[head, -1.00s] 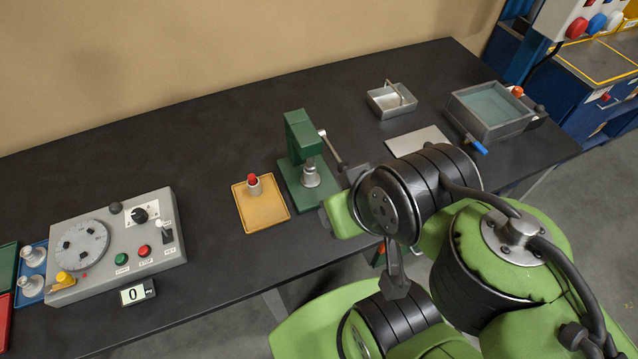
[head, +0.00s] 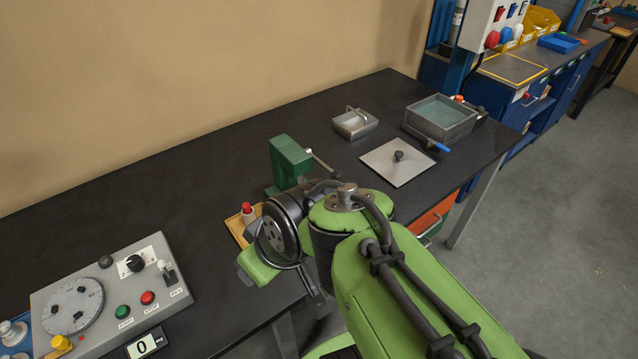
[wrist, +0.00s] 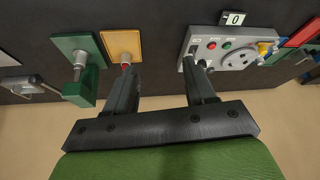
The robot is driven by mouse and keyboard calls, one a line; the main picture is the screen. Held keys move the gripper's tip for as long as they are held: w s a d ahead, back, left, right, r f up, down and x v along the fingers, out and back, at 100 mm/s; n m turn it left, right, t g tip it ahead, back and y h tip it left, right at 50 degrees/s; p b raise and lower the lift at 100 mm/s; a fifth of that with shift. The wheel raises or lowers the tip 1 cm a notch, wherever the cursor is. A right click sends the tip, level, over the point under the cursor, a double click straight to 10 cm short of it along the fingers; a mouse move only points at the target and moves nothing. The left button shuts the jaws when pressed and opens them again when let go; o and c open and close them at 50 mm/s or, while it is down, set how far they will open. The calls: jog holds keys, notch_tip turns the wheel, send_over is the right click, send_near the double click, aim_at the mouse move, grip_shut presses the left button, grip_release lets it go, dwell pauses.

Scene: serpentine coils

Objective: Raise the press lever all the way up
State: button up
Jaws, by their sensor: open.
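The green press (head: 289,162) stands on the black bench; my arm hides its lower part in the head view. Its thin metal lever (head: 322,163) slopes down to the right from the press head, and its lower end is close to or behind my arm. In the head view my fingers are hidden behind my green hand, in front of and left of the press.
A yellow tray (head: 235,228) with a red-topped piece (head: 247,212) is left of the press. A grey control box (head: 115,300) lies further left. A knobbed plate (head: 390,172), a metal basket (head: 355,123) and a liquid tank (head: 440,119) are to the right. Bare bench lies behind the press.

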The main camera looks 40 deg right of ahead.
jog(key=w+d+f+y+b, duration=0.1)
jog(key=w+d+f+b, duration=0.1)
jog(key=w+f+b, duration=0.35)
jog(key=m+t+h+b, duration=0.6)
jog(key=m+t+b, duration=0.2)
jog(key=t+b, duration=0.4)
send_near(338, 177)
jog(key=shift+n, duration=0.3)
jog(key=x, duration=0.4)
jog(key=p+x, duration=0.1)
jog(key=x, duration=0.4)
jog(key=p+x, duration=0.1)
jog(key=x, duration=0.3)
jog(key=shift+w+d+f, duration=0.2)
jog(key=shift+d+f, duration=0.1)
jog(key=shift+f, duration=0.05)
grip_shut()
